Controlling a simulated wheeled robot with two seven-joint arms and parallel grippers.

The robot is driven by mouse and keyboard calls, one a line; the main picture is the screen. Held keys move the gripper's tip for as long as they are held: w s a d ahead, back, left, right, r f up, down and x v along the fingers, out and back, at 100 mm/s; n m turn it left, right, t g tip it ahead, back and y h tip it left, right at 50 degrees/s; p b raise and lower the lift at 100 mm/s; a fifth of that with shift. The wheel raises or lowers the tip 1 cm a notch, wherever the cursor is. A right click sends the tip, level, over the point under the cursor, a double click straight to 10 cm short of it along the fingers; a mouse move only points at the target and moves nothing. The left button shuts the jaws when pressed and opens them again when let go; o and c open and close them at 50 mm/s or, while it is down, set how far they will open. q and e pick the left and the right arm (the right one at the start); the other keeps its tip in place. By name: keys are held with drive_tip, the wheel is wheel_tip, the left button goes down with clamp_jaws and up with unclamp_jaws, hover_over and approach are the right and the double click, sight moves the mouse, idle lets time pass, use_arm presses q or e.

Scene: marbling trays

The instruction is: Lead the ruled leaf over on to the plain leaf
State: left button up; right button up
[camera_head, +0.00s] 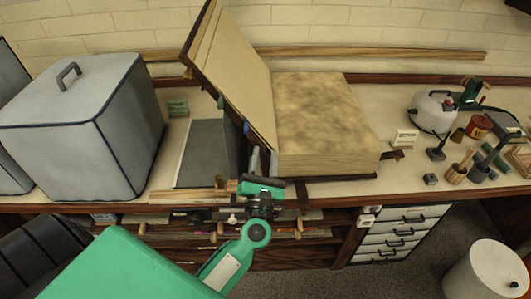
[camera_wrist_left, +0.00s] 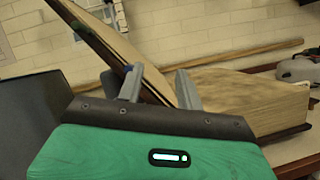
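A large thick book-like block stands open on the bench. Its raised leaf (camera_head: 235,70) leans up and to the left, with a plain tan inner face; no ruling is clear on it. The other leaf (camera_head: 320,105) lies flat at the right, mottled tan, on a thick stack. My left gripper (camera_head: 264,152) is at the front, low by the raised leaf's bottom end. In the left wrist view its fingers (camera_wrist_left: 160,80) stand apart, with the raised leaf's lower edge (camera_wrist_left: 145,68) between or just behind them; contact cannot be told. My right gripper is not in view.
A grey covered box (camera_head: 75,130) stands at the left, a dark sloped panel (camera_head: 205,150) beside the book. A white kettle-like pot (camera_head: 432,112) and several small tools crowd the right. A wooden strip (camera_head: 400,55) runs behind. Drawers (camera_head: 400,235) are below the bench.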

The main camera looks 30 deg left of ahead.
use_arm(q)
drive_tip(key=shift+b+v, duration=0.5)
drive_tip(key=shift+v, duration=0.9)
